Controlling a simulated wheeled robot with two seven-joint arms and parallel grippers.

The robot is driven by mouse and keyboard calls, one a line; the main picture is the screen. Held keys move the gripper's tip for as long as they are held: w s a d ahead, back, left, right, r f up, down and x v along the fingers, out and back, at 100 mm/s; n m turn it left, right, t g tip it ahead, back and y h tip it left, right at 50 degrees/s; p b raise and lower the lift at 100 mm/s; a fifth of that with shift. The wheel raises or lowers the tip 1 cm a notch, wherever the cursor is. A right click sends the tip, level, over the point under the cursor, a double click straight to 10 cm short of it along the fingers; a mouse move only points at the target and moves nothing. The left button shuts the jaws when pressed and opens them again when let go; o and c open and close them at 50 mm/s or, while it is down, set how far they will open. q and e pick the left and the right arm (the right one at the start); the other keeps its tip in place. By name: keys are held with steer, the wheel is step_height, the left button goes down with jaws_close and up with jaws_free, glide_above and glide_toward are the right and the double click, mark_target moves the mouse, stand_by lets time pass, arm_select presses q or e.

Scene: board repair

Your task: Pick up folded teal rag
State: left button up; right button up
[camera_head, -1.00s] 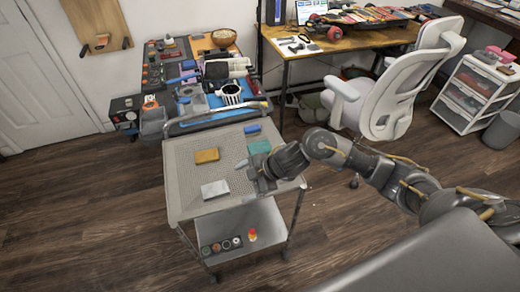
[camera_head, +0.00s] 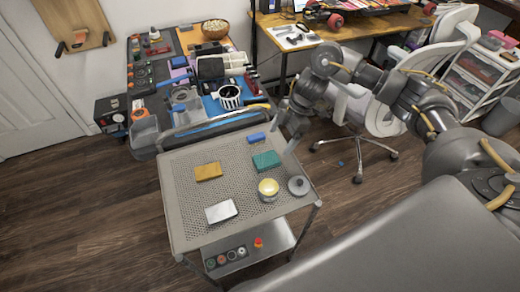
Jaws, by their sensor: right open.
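The folded teal rag (camera_head: 266,161) lies flat on the perforated top of the grey metal cart (camera_head: 185,222), right of its middle. My right gripper (camera_head: 284,139) is open and empty. Its fingers point down, just above and to the right of the rag in the picture. I cannot tell the exact height between the fingers and the cart top. My left gripper is not in view.
A crowded tool bench (camera_head: 130,75) stands behind.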

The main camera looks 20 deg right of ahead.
mark_target(268, 159)
steer(key=shift+w+a+f, duration=0.2)
steer(key=shift+w+f, duration=0.15)
steer(key=shift+f, duration=0.05)
steer(key=x, duration=0.3)
steer(key=shift+a+f, duration=0.1)
steer(key=shift+f, duration=0.25)
steer(key=shift+a+f+b, duration=0.1)
steer(key=shift+f+b, duration=0.2)
steer(key=shift+a+f, duration=0.15)
steer(key=shift+f, duration=0.15)
steer(key=p+x, duration=0.1)
steer(key=x, duration=0.3)
steer(key=shift+a+f, duration=0.1)
steer(key=shift+f, duration=0.25)
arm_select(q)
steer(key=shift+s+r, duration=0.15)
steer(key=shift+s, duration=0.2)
